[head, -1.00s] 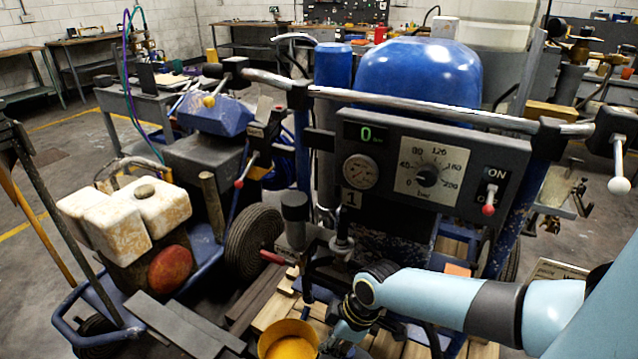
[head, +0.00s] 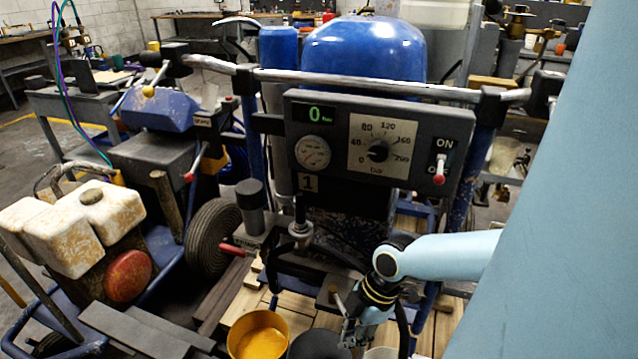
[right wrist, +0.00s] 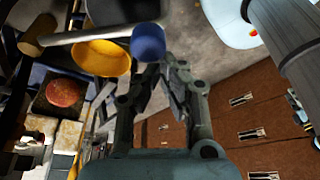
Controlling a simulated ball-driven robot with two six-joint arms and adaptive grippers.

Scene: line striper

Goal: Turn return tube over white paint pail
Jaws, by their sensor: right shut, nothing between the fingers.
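The yellow pail (head: 258,334) with yellow paint stands at the bottom of the head view, with a dark pail (head: 320,346) beside it. A white pail (head: 381,353) is cut off by the bottom edge. My right gripper (head: 350,335) is low in front of the machine, above the pails. In the right wrist view its fingers (right wrist: 166,72) are shut and empty, close to a blue knob (right wrist: 148,42). A pale rod (right wrist: 90,36) runs left from the knob past the yellow pail (right wrist: 101,56); I cannot tell surely whether it is the return tube. My left gripper is out of view.
The striper's control panel (head: 378,148) and chrome handlebar (head: 360,82) stand behind my right gripper. Wooden slats (head: 245,303) lie under the pails. A second cart with a white tank (head: 105,212) stands at left. My own arm covers the right side.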

